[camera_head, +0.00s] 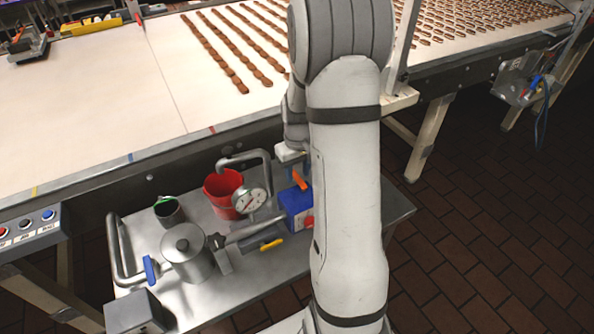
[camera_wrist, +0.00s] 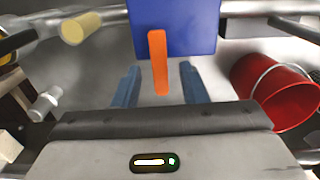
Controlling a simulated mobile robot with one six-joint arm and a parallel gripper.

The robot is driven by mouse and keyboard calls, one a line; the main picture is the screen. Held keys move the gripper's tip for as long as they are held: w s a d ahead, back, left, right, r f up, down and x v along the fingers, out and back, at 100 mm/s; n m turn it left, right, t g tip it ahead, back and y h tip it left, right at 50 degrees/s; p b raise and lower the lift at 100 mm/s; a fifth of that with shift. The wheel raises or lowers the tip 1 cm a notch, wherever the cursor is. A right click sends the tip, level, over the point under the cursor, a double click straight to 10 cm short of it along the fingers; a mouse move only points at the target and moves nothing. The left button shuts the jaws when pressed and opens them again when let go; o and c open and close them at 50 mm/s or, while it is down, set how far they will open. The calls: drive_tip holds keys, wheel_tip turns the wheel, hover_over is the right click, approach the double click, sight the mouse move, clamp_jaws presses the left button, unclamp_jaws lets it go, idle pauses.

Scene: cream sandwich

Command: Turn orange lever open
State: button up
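The orange lever (camera_head: 300,180) is at the top of a blue box (camera_head: 295,203) on the steel cart. In the wrist view the orange lever (camera_wrist: 159,62) stands out in front of the blue box (camera_wrist: 172,25). My gripper (camera_wrist: 159,84) is open, with its two blue fingers on either side of the lever and gaps on both sides. In the head view my arm hides part of the box, and my gripper is mostly hidden behind it.
A red bucket (camera_head: 224,190) stands left of the box and shows at right in the wrist view (camera_wrist: 277,92). A pressure gauge (camera_head: 249,200), a metal pot (camera_head: 187,252) and pipes crowd the cart (camera_head: 398,207). The conveyor (camera_head: 100,95) runs behind.

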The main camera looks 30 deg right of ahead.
drive_tip(key=shift+f, duration=0.2)
drive_tip(key=shift+c, duration=0.2)
clamp_jaws()
